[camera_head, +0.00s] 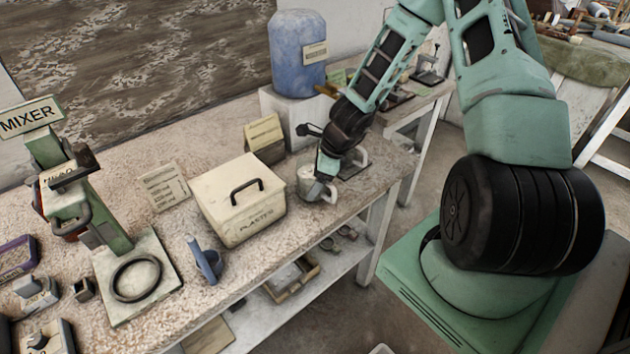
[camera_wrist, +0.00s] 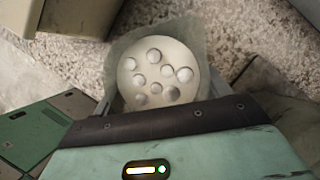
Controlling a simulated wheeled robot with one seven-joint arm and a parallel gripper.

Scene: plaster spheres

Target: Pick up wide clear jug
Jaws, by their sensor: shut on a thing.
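The wide clear jug (camera_head: 304,178) is on the pale bench near its right front edge, right of a lidded plaster box. In the wrist view I look down into the jug (camera_wrist: 193,34), and several white plaster spheres (camera_wrist: 154,56) lie inside its round opening. My gripper (camera_head: 319,187) is at the jug and shut on it. The gripper's front edge hides the near side of the jug in the wrist view, and the fingertips are mostly hidden. I cannot tell whether the jug's base touches the bench.
The lidded plaster box (camera_head: 238,202) stands close on the left. A yellowish card holder (camera_head: 264,138) is behind it. A blue barrel (camera_head: 298,55) sits on a white block at the back. A mixer stand (camera_head: 90,205) and blue tool (camera_head: 205,262) are further left.

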